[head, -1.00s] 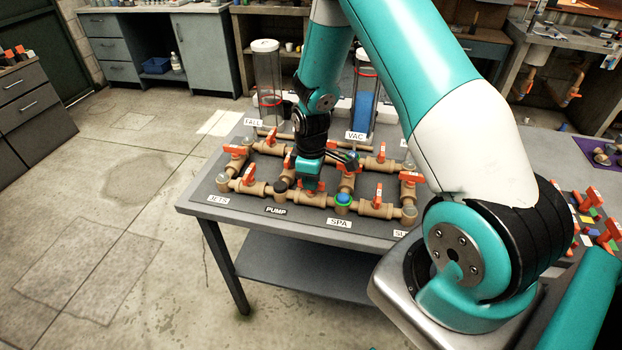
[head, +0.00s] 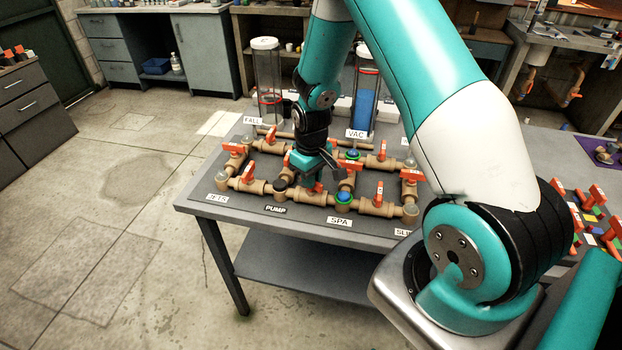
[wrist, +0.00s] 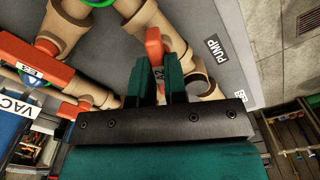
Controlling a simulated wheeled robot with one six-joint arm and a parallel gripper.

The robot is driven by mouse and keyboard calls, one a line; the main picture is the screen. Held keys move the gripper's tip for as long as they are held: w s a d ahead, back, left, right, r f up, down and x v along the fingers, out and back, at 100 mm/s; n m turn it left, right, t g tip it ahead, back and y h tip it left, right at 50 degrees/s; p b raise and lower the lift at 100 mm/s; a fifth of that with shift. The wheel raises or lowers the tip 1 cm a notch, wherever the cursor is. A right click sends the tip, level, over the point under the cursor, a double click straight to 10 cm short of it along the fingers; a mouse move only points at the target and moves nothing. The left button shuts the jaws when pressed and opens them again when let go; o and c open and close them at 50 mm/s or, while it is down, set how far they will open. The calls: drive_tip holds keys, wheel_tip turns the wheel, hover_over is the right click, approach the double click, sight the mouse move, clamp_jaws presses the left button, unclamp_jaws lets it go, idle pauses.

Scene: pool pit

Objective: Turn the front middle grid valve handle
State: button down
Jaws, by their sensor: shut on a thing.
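The pipe grid (head: 318,196) stands on the grey table, with several orange valve handles. My gripper (head: 313,186) points down at the grid's front row, between the PUMP and SPA labels. In the wrist view its two green fingers (wrist: 160,85) are shut on the orange front middle valve handle (wrist: 154,46), one finger on each side. The handle's far end sticks out past the fingertips and lies roughly along the tan pipe. In the head view the gripper mostly hides this handle.
An orange handle marked E4 (wrist: 32,70) lies close to my gripper, left in the wrist view. A front handle (head: 378,194) stands to the right. Two clear cylinders (head: 268,80) rise behind the grid. A blue-topped fitting (head: 344,198) is beside the gripper.

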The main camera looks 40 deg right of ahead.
drive_tip(key=m+b, duration=0.1)
drive_tip(key=m, duration=1.1)
drive_tip(key=shift+b, duration=0.35)
idle(0.4)
drive_tip(key=c, duration=1.2)
unclamp_jaws()
drive_tip(key=shift+o, duration=0.2)
drive_tip(key=shift+r, duration=0.1)
wheel_tip(320, 180, up, 17)
drive_tip(key=b, duration=0.2)
drive_tip(key=shift+r, duration=0.15)
